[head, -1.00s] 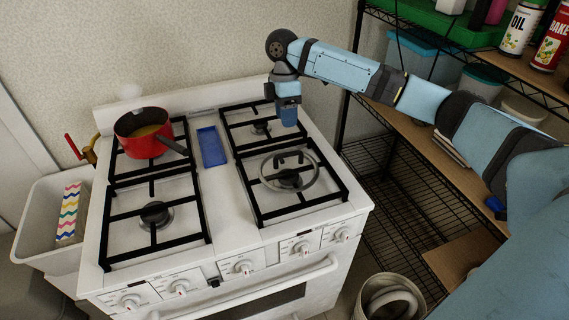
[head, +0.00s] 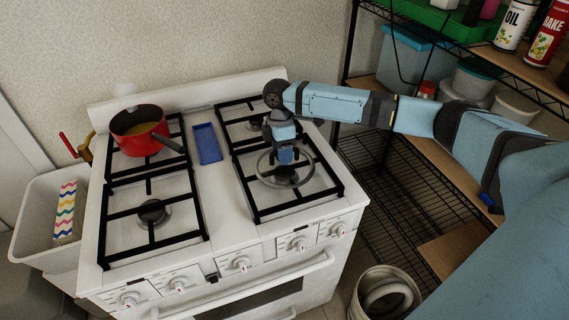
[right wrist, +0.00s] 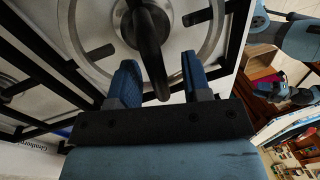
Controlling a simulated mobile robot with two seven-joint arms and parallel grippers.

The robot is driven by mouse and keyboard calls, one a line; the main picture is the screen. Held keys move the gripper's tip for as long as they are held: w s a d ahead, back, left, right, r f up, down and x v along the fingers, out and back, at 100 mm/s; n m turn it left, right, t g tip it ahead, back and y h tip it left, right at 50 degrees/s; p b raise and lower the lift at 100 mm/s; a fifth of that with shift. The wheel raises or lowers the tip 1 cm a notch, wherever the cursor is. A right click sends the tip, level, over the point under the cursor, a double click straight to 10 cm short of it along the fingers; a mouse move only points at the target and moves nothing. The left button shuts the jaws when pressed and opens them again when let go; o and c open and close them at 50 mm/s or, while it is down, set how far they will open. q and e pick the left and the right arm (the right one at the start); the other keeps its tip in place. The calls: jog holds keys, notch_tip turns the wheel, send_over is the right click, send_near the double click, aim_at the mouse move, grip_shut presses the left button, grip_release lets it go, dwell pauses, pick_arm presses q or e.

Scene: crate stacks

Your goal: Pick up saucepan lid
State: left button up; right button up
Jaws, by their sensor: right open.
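The saucepan lid (head: 284,187) is round, with a clear pane, a metal rim and a dark arched handle. It lies on the front right burner grate of the white stove. In the head view my right gripper (head: 286,158) is over the lid and hides part of it. In the right wrist view the gripper (right wrist: 158,76) is open, its two blue fingers apart. The lid's handle (right wrist: 148,35) shows just beyond and between the fingertips. In that view, blue and dark parts of my other arm seem to show at right; the state of its gripper is unclear.
A red saucepan (head: 134,145) with yellowish contents sits on the back left burner. A blue tray (head: 207,144) lies between the burner grates. A grey bin (head: 35,215) stands left of the stove. A wire shelf rack (head: 375,185) stands at right, near my right arm.

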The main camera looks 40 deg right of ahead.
grip_shut()
jog(key=shift+r, duration=0.1)
